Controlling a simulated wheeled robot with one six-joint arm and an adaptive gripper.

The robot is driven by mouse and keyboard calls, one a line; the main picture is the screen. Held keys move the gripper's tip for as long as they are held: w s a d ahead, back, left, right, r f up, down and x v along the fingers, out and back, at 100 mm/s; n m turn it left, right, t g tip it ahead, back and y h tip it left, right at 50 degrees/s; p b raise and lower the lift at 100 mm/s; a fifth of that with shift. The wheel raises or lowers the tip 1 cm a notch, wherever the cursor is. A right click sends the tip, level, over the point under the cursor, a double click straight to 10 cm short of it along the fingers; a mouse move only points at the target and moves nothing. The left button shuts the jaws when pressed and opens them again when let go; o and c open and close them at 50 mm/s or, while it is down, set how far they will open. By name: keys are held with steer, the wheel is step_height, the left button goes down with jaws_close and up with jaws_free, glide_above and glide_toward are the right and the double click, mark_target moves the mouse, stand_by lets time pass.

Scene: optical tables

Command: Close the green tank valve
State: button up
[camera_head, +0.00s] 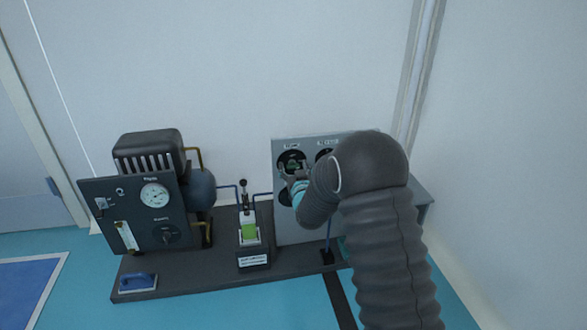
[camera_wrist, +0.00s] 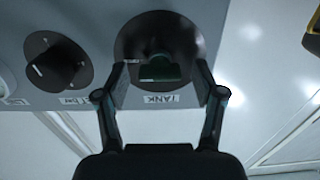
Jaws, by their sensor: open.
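The green tank valve (camera_wrist: 160,72) is a dark green handle on a round black dial, with an upside-down "TANK" label (camera_wrist: 160,99) beside it in the wrist view. In the head view the valve (camera_head: 293,163) shows small on the upright grey panel (camera_head: 283,226), partly covered by my arm. My gripper (camera_wrist: 163,80) is open, with one finger on each side of the handle in the picture and a visible gap on both sides. I cannot tell how far the fingertips are from the panel. My gripper (camera_head: 293,179) is mostly hidden by my wrist in the head view.
A black knob (camera_wrist: 55,64) with a white mark sits on the same panel, left of the valve in the wrist view.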

steer(key=shift+c, duration=0.3)
steer(key=c, duration=1.1)
steer(key=shift+n, duration=0.3)
steer(key=n, duration=0.8)
steer(key=shift+s+a+f+n, duration=0.1)
steer(key=shift+a+n, duration=0.05)
steer(key=shift+n, duration=0.25)
steer(key=n, duration=0.4)
steer(key=shift+n, duration=0.3)
steer(key=shift+f+n, duration=0.1)
steer(key=shift+n, duration=1.9)
